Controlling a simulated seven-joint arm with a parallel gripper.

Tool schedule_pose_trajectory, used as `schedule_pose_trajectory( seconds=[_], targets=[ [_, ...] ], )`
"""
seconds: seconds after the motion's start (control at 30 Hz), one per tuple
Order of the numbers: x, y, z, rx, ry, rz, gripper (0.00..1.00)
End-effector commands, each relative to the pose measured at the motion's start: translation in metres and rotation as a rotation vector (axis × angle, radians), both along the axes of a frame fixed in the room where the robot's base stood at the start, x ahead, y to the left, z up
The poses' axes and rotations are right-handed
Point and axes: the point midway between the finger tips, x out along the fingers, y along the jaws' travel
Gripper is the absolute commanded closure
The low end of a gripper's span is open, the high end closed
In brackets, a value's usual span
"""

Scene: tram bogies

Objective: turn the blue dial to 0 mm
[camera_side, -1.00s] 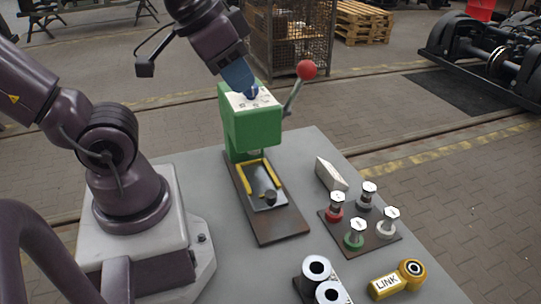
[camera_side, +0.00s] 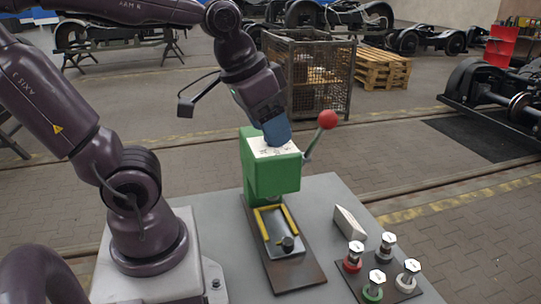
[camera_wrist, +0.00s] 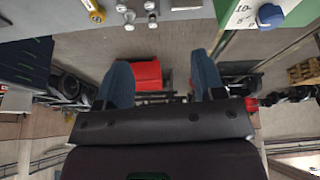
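The blue dial (camera_wrist: 269,15) sits on a white scale plate at the upper right of the wrist view. Marks reading 10 and 5 show beside it; I cannot make out its exact setting. In the side view the white plate (camera_side: 266,149) lies on top of the green press (camera_side: 270,176), and the dial is hidden or merges with my blue fingers. My gripper (camera_side: 277,134) appears over the press top, tilted. In the wrist view my gripper (camera_wrist: 159,65) is open, its two blue fingers wide apart with nothing between them. The dial is outside them, to the right.
A red-knobbed lever (camera_side: 327,119) rises right of the press. A yellow-edged fixture (camera_side: 262,222) is at its foot. A pale block (camera_side: 350,222) and a rack of studs (camera_side: 376,276) are on the grey table's right. A wire cage (camera_side: 312,75) stands behind on the floor.

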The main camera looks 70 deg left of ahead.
Motion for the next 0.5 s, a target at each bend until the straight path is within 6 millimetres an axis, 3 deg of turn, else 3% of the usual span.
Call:
schedule_pose_trajectory(
  seconds=[0.2, 0.4, 0.5],
  targets=[
    [0.044, 0.084, 0.003, -0.031, 0.196, 0.123, 0.37],
    [0.059, 0.159, 0.009, -0.011, 0.348, 0.085, 0.37],
    [0.06, 0.176, 0.022, 0.005, 0.381, 0.011, 0.37]
  ],
)
